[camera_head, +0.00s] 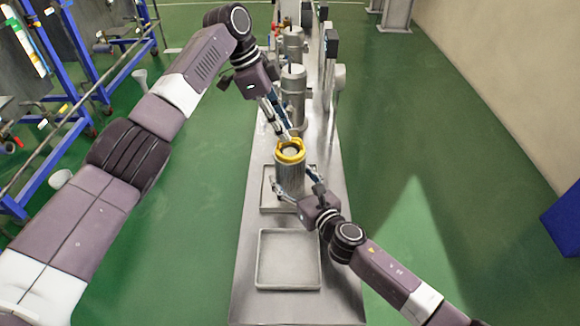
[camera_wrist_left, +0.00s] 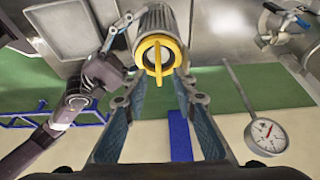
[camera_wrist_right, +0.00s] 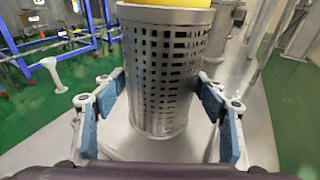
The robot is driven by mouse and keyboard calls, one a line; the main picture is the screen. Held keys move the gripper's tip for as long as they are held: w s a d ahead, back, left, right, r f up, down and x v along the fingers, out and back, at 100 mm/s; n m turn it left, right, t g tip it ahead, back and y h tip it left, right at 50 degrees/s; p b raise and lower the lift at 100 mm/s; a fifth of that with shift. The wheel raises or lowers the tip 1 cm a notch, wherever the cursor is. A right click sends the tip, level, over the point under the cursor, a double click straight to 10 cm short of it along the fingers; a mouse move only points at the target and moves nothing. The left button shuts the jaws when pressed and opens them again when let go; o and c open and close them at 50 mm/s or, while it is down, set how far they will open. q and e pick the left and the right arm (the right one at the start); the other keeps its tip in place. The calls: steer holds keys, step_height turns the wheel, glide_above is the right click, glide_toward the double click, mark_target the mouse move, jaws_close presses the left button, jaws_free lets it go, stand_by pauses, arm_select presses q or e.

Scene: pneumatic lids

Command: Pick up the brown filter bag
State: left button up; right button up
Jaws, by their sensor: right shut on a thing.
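A perforated metal basket (camera_head: 290,178) stands upright on the metal bench, with a yellow ring (camera_head: 291,143) on its top. The ring's crossbar shows in the left wrist view (camera_wrist_left: 157,56). I cannot clearly make out a brown filter bag; the dim inside of the ring shows little. My right gripper (camera_head: 297,188) is shut on the basket, one finger on each side, and the basket also fills the middle of the right wrist view (camera_wrist_right: 165,75). My left gripper (camera_head: 287,134) is just above the ring, pointing down, its fingers apart and empty in the left wrist view (camera_wrist_left: 158,88).
An empty shallow square tray (camera_head: 288,259) lies nearer on the bench (camera_head: 244,276), and another tray (camera_head: 268,205) lies under the basket. Metal canisters and pipes (camera_head: 293,88) stand behind. A dial gauge (camera_wrist_left: 268,133) shows in the left wrist view. Open green floor flanks the bench.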

mark_target(293, 151)
arm_select(q)
steer(key=x, duration=0.4)
steer(key=shift+s+d+f, duration=0.1)
steer(key=shift+d, duration=0.05)
jaws_close()
